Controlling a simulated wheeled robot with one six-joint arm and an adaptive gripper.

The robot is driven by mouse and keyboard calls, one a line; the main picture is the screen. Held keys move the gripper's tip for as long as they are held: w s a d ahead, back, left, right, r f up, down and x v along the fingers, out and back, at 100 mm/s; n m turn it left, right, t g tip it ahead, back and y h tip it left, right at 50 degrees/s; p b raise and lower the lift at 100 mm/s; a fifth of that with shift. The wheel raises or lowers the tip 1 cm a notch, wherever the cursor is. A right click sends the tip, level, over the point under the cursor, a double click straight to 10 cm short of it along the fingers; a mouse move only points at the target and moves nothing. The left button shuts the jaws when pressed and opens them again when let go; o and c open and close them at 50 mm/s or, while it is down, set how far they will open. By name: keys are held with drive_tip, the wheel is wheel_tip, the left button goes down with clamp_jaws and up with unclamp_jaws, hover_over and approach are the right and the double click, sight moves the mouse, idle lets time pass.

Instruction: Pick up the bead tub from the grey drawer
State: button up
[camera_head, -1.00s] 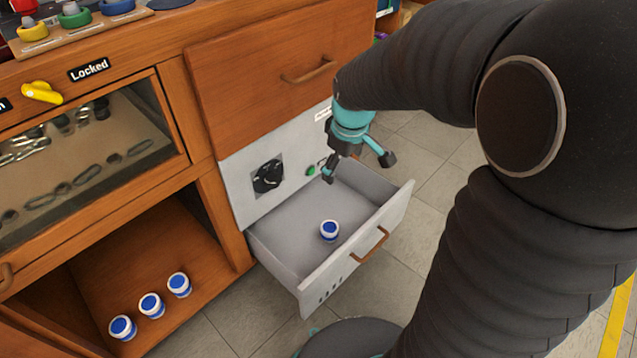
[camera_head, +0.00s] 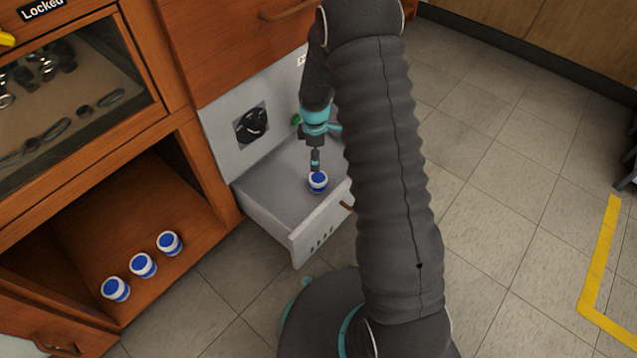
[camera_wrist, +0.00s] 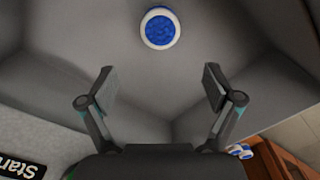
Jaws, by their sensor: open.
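The bead tub (camera_head: 318,182) is a small white tub with a blue top. It stands upright on the floor of the open grey drawer (camera_head: 262,208), near its front. In the wrist view the bead tub (camera_wrist: 160,28) shows at the top centre, ahead of my fingertips and apart from them. My gripper (camera_head: 316,160) points down into the drawer, just above and behind the tub in the head view. In the wrist view my gripper (camera_wrist: 158,84) is open, with nothing between its fingers. My arm hides the drawer's right side.
Several similar tubs (camera_head: 143,265) stand in the open wooden compartment to the left. A grey panel with a black dial (camera_head: 252,125) rises behind the drawer. A closed wooden drawer (camera_head: 235,45) is above it.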

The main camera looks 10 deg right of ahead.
sight(318, 177)
wheel_tip(318, 177, down, 7)
drive_tip(key=shift+f+b, duration=0.15)
drive_tip(key=shift+b, duration=0.2)
drive_tip(key=shift+s+d+f+b, duration=0.1)
drive_tip(key=shift+d+f+b, duration=0.1)
drive_tip(key=shift+f, duration=1.1)
drive_tip(key=shift+d+f+b, duration=0.2)
drive_tip(key=shift+f, duration=1.1)
drive_tip(key=c, duration=1.3)
drive_tip(key=shift+r, duration=0.15)
